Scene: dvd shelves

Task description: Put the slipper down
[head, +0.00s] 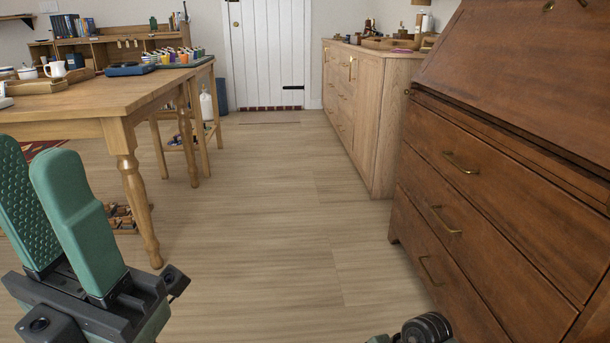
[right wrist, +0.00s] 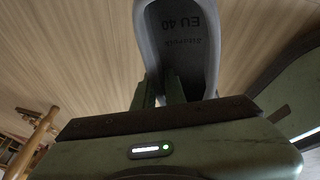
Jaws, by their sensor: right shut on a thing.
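The slipper (right wrist: 182,45) shows in the right wrist view as a grey sole marked "EU 40". My right gripper (right wrist: 163,88) is shut on its near end and holds it above the floor. The far end of the slipper is cut off by the top of the picture. The slipper does not show in the head view. My left gripper (head: 35,160) is at the left of the head view, empty, with its green fingers apart and pointing up.
A wooden table (head: 118,100) stands at the left with a stool (head: 205,110) behind it. A dark wooden bureau (head: 480,215) fills the right, with a lighter cabinet (head: 365,125) beyond it. Bare wooden floor (head: 265,220) lies between, leading to a white door (head: 265,55).

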